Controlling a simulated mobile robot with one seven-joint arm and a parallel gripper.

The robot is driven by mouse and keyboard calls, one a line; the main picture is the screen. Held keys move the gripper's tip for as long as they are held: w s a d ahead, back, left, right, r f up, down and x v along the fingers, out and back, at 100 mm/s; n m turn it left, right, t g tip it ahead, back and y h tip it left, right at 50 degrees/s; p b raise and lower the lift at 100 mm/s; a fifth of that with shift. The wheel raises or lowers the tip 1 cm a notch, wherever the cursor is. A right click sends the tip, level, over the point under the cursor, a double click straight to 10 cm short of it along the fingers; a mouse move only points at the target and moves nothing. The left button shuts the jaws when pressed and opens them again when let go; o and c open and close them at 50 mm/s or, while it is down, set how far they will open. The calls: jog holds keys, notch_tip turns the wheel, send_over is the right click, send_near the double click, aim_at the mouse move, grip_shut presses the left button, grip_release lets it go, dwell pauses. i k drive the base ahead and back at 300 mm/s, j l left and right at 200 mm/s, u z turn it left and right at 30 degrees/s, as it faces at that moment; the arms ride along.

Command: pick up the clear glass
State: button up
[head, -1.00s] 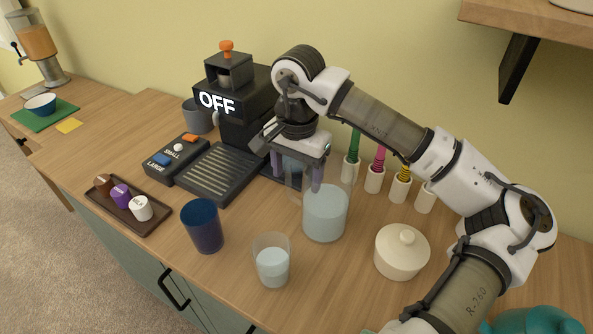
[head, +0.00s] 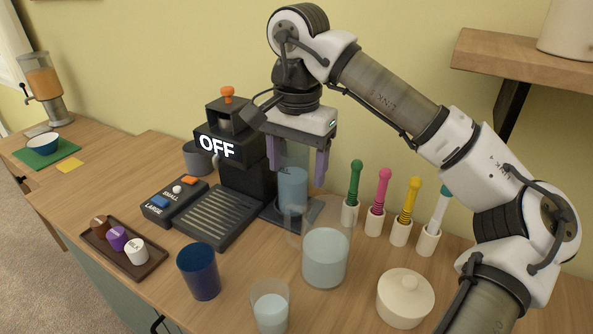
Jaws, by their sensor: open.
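A clear glass (head: 270,312) with pale blue water stands upright at the front edge of the counter, its lower part cut off by the picture's bottom. Another clear vessel with pale blue water (head: 293,190) stands on a dark base behind the clear pitcher (head: 326,262), partly hidden by it. My gripper (head: 298,165) is open and points down, its two purple-grey fingers on either side of the upper part of that rear vessel in the picture. I cannot tell whether they touch it. My gripper is well behind and above the front glass.
A dark blue cup (head: 198,272) stands left of the front glass. A white lidded pot (head: 405,298) is at right. The coffee machine (head: 232,150) is left of my gripper. Several coloured-handled tools stand in white holders (head: 400,233) at right. A wooden shelf (head: 520,62) juts out upper right.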

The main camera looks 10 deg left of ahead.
aim_at(269, 298)
jog(key=u, duration=0.3)
jog(key=k, duration=1)
jog(key=i+j, duration=0.15)
jog(key=i, duration=0.5)
jog(key=l+z, duration=0.05)
